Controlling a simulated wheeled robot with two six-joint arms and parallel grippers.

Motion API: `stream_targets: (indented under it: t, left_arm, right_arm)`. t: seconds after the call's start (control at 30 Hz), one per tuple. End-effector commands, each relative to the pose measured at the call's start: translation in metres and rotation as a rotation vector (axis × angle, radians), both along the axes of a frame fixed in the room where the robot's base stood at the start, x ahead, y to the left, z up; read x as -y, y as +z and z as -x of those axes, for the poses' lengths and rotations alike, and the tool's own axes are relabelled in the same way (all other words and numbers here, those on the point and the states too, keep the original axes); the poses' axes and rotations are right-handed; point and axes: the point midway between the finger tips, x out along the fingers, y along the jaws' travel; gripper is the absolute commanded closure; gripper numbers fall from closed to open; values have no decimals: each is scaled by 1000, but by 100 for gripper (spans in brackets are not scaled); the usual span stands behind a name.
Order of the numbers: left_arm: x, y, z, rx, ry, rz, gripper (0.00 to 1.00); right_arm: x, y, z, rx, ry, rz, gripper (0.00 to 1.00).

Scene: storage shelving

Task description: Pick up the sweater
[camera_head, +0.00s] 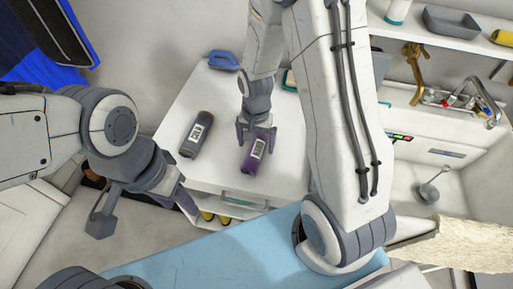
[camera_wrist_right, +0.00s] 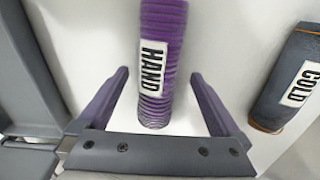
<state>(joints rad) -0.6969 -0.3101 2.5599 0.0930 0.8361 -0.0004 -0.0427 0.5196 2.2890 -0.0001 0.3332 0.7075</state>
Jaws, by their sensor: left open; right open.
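A purple ribbed roll (camera_head: 250,166) with a white label lies on the white cabinet top. It looks like a rolled knit garment, and its label reads "HAND" in the right wrist view (camera_wrist_right: 158,95). A dark grey roll (camera_head: 196,134) labelled "COLD" lies to its left in the head view; it also shows in the right wrist view (camera_wrist_right: 288,80). My right gripper (camera_head: 257,138) is open at the far end of the purple roll, with a finger on each side and gaps showing between. My left gripper (camera_head: 140,212) is open and empty, away from both rolls.
A blue object (camera_head: 223,60) sits at the back of the cabinet top (camera_head: 216,100). A sink (camera_head: 440,165) with a faucet is at right, below a shelf with a grey tray (camera_head: 452,21). A light blue surface (camera_head: 200,265) lies in front. A cream fluffy textile (camera_head: 475,245) is at lower right.

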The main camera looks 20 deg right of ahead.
Motion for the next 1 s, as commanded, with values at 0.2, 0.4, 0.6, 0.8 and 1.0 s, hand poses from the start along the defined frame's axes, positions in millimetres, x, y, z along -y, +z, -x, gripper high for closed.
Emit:
stream_targets:
  t: [0.2,0.4,0.6,0.8,1.0]
  left_arm:
    - [0,-1,0,0,0,0,50]
    - [0,-1,0,0,0,0,50]
    - [0,-1,0,0,0,0,50]
    - [0,0,0,0,0,0,50]
    - [0,1,0,0,0,0,50]
  right_arm:
    - [0,-7,0,1,0,0,0]
    - [0,-6,0,0,0,0,38]
    - [0,-6,0,1,0,0,100]
    - [0,-6,0,1,0,0,100]
    - [0,6,-1,5,0,0,100]
